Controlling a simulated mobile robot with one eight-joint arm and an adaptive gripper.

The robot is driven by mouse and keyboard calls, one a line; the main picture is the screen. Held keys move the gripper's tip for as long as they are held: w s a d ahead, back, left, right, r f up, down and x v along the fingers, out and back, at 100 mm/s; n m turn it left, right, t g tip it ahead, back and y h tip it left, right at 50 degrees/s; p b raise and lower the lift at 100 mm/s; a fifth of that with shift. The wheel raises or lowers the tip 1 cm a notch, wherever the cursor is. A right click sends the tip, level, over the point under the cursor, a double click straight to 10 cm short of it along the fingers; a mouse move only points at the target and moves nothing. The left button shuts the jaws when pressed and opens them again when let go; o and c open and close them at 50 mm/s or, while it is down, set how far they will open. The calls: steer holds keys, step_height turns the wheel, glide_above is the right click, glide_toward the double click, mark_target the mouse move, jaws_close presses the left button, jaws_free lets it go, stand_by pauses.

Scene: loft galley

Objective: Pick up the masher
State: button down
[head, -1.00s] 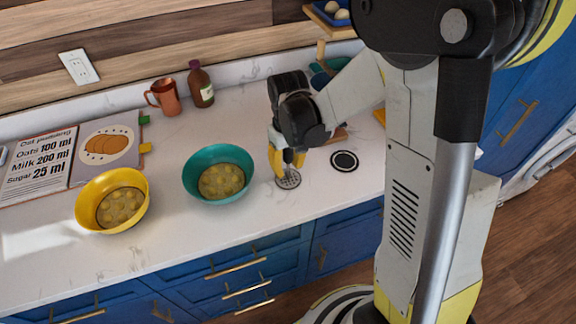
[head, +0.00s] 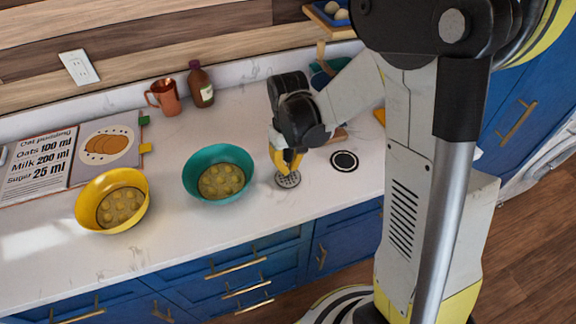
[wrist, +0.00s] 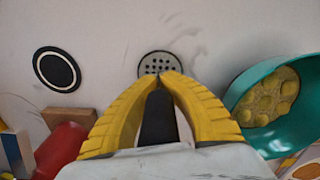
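The masher's round perforated metal plate (head: 288,180) rests on the white counter, right of the teal bowl. The same plate (wrist: 159,65) shows just beyond my fingertips in the wrist view. Its dark handle (wrist: 158,120) rises between my two yellow fingers. My gripper (head: 287,162) points down over the masher. In the wrist view my gripper (wrist: 161,80) has its fingertips drawn together around the handle, so it is shut on the masher. The fingers hide part of the handle.
The teal bowl (head: 206,162) and yellow bowl (head: 88,211), both with yellowish lumps, stand to the left. A black round coaster (head: 344,161) lies right of the masher. A copper mug (head: 164,97) and brown bottle (head: 201,86) stand behind.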

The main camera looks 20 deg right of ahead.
mark_target(290, 157)
steer(key=r, duration=0.2)
steer(key=r+p, duration=0.1)
steer(key=r, duration=0.1)
steer(key=shift+s+d+r+p, duration=0.2)
steer(key=shift+p, duration=0.1)
steer(key=s+d+r+p, duration=0.2)
steer(key=s+d+r, duration=0.4)
steer(key=s+d, duration=0.1)
steer(key=shift+d, duration=0.85)
